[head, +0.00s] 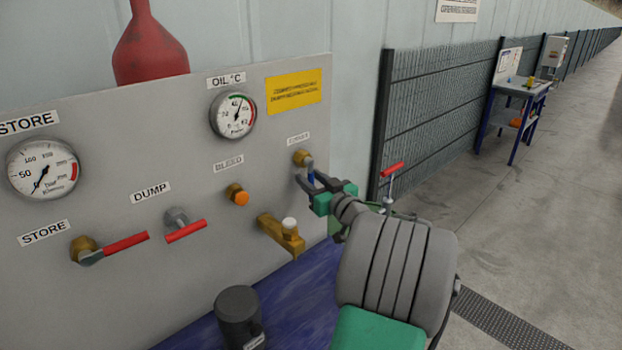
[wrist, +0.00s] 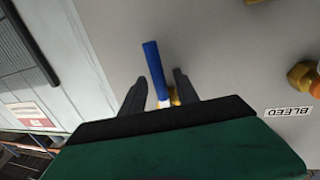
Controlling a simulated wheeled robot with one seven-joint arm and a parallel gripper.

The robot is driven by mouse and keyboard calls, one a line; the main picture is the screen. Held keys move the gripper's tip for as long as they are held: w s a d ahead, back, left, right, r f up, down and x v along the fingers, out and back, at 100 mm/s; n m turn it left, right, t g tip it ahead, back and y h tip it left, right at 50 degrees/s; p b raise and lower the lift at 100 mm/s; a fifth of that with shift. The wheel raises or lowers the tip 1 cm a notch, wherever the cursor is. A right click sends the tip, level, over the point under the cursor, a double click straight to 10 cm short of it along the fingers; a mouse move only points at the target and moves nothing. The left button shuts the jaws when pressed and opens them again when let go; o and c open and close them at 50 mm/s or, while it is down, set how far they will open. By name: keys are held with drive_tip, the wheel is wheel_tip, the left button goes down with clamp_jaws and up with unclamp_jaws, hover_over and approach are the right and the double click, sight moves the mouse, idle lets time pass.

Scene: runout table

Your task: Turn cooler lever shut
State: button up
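The cooler lever is a blue handle (head: 311,178) on a brass valve (head: 302,158), under a small label at the right end of the grey panel. In the head view it points down from the valve, partly hidden by my gripper (head: 313,184). In the wrist view, which is upside down, the blue lever (wrist: 153,66) stands between the two dark fingers of my gripper (wrist: 159,78). Gaps show on both sides of it, so the fingers are open around the lever and not closed on it. The brass valve (wrist: 174,96) is mostly hidden behind the gripper.
The panel also carries an orange bleed knob (head: 238,195), a brass tap (head: 284,235), red dump (head: 186,231) and store (head: 125,243) levers, and gauges. A red-handled lever (head: 392,170) stands right of my wrist. Open floor (head: 540,230) lies right.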

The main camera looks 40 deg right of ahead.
clamp_jaws()
idle(1.3)
